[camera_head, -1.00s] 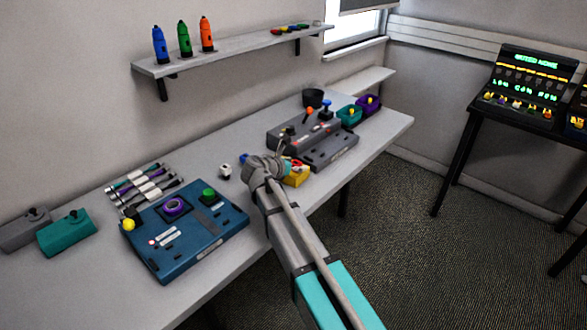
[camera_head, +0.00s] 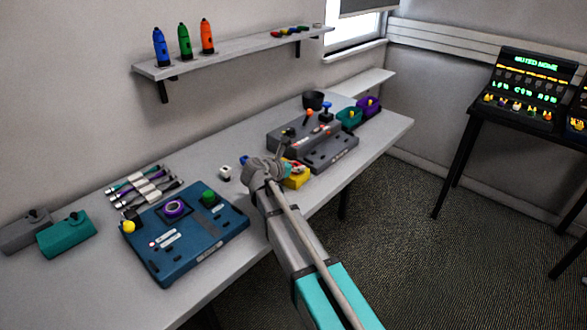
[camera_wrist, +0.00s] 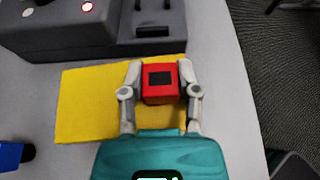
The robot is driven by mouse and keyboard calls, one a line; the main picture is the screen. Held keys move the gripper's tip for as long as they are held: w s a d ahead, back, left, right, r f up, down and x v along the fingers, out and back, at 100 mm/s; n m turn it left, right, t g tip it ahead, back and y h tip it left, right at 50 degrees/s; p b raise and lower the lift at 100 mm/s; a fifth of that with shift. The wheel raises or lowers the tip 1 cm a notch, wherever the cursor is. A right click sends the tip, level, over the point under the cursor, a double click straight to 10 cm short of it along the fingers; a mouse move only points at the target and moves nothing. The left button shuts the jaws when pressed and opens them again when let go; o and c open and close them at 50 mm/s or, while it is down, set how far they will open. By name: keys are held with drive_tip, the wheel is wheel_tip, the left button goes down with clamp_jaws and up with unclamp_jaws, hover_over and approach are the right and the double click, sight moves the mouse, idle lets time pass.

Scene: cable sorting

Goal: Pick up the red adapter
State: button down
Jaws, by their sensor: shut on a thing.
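The red adapter (camera_wrist: 160,93) is a small red block with a dark square on its top. In the wrist view it sits between the two fingers of my gripper (camera_wrist: 160,84), which is shut on it. It is over the right part of a yellow pad (camera_wrist: 85,103); I cannot tell whether it touches the pad. In the head view the yellow pad (camera_head: 297,180) shows beside the end of my arm, and my gripper and the adapter are mostly hidden there.
A grey console (camera_head: 312,142) stands just behind the pad. A blue panel (camera_head: 185,238) with knobs lies to the left. A blue block (camera_wrist: 12,155) is at the lower left in the wrist view. The table's edge (camera_wrist: 240,75) is close on the right.

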drive_tip(key=shift+r, duration=0.1)
wheel_tip(320, 180, up, 2)
drive_tip(key=p, duration=0.2)
drive_tip(key=shift+r+p, duration=0.25)
drive_tip(key=shift+p, duration=0.15)
drive_tip(key=s+d+r+p, duration=0.3)
drive_tip(key=s+r+p, duration=0.7)
drive_tip(key=s, duration=0.3)
drive_tip(key=shift+s+r, duration=0.15)
drive_tip(key=shift+s, duration=0.2)
drive_tip(key=shift+d, duration=0.1)
